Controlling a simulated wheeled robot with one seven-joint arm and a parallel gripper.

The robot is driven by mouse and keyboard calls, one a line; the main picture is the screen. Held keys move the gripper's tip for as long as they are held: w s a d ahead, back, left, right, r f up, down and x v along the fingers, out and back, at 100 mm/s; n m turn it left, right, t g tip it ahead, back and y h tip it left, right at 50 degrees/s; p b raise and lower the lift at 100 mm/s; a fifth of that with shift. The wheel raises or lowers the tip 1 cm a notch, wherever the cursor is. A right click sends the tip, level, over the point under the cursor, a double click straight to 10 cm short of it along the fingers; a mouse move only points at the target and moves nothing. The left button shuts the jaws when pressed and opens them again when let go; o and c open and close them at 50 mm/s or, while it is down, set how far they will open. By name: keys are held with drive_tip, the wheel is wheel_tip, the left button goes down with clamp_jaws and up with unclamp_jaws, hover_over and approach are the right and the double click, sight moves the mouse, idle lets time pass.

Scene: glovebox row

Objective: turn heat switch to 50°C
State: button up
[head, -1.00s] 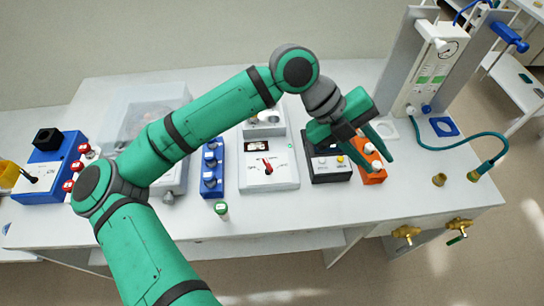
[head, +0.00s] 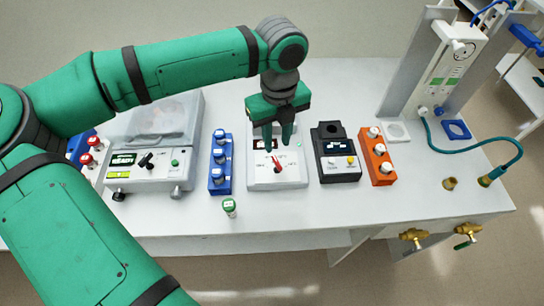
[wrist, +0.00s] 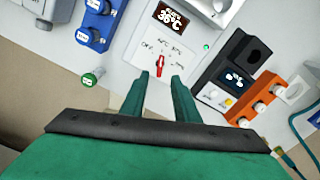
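The heat switch is a small red pointer knob (head: 278,164) on the sloped face of a white heating unit (head: 262,182). It also shows in the wrist view (wrist: 160,65), standing roughly upright there among small printed labels. One label reads OFF; the others are too small to read surely. A dark display (wrist: 178,17) above it seems to show 36°C. My gripper (head: 278,143) is open and empty above the unit, fingers pointing down. In the wrist view the open fingers (wrist: 166,80) lie on either side just short of the knob, apparently not touching it.
A blue rack with vials (head: 220,178) stands left of the unit, with a green-capped vial (head: 229,207) in front. A black meter (head: 336,165) and an orange rack (head: 379,160) stand to the right. A balance (head: 150,170) is farther left. The bench front is mostly clear.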

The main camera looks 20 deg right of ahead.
sight(277, 161)
wheel_tip(277, 161, down, 8)
drive_tip(key=shift+f, duration=0.1)
drive_tip(key=shift+c, duration=0.7)
